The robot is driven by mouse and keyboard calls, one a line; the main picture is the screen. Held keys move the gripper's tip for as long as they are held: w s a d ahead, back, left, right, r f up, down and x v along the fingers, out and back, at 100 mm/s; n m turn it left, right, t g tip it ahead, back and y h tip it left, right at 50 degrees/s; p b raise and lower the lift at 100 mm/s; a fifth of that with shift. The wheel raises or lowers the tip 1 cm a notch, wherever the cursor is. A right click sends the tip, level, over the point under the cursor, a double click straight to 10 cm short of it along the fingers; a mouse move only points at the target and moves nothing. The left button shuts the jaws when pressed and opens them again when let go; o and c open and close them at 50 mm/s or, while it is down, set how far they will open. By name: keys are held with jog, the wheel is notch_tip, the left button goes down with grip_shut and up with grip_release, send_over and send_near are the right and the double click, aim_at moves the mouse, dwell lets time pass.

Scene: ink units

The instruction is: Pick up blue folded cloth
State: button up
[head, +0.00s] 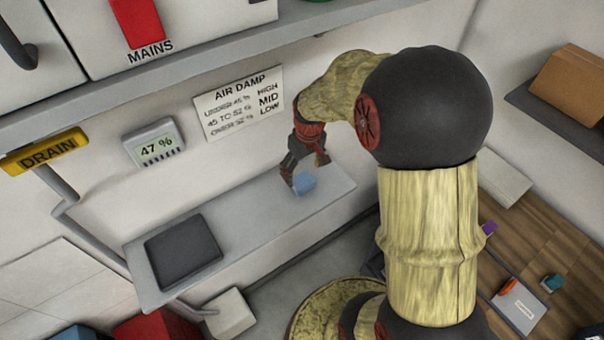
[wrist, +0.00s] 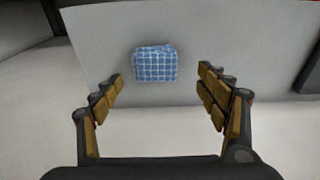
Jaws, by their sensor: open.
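The blue folded cloth (head: 304,183) lies on a light grey shelf, toward its right end in the head view. In the wrist view the cloth (wrist: 155,64) shows a white check pattern and sits beyond my fingertips, between their lines. My gripper (head: 305,172) is above and close to the cloth in the head view and covers part of it. In the wrist view my gripper (wrist: 160,82) has its two fingers wide apart with nothing between them. Whether a finger touches the cloth cannot be told.
A dark tray (head: 183,252) lies on the left part of the shelf (head: 250,219). A meter reading 47 % (head: 154,143) and an AIR DAMP sign (head: 239,102) are on the wall behind. A yellow DRAIN label (head: 44,152) is at the left. The shelf between tray and cloth is clear.

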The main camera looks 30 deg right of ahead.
aim_at(303, 179)
notch_tip(303, 179, down, 3)
jog(key=shift+w+d+r, duration=0.1)
jog(key=shift+d+r, duration=0.05)
jog(key=shift+w+d+f+p, duration=0.1)
jog(key=shift+w+f, duration=0.1)
jog(key=shift+f, duration=0.7)
jog(key=shift+w+d+f+p, duration=0.1)
jog(key=shift+w+f+p, duration=0.1)
jog(key=shift+f, duration=0.65)
jog(key=shift+w+f+p, duration=0.1)
jog(key=shift+w+f, duration=0.1)
jog(key=shift+f, duration=0.7)
jog(key=shift+c, duration=1.4)
jog(key=c, duration=1)
jog(key=shift+o, duration=0.2)
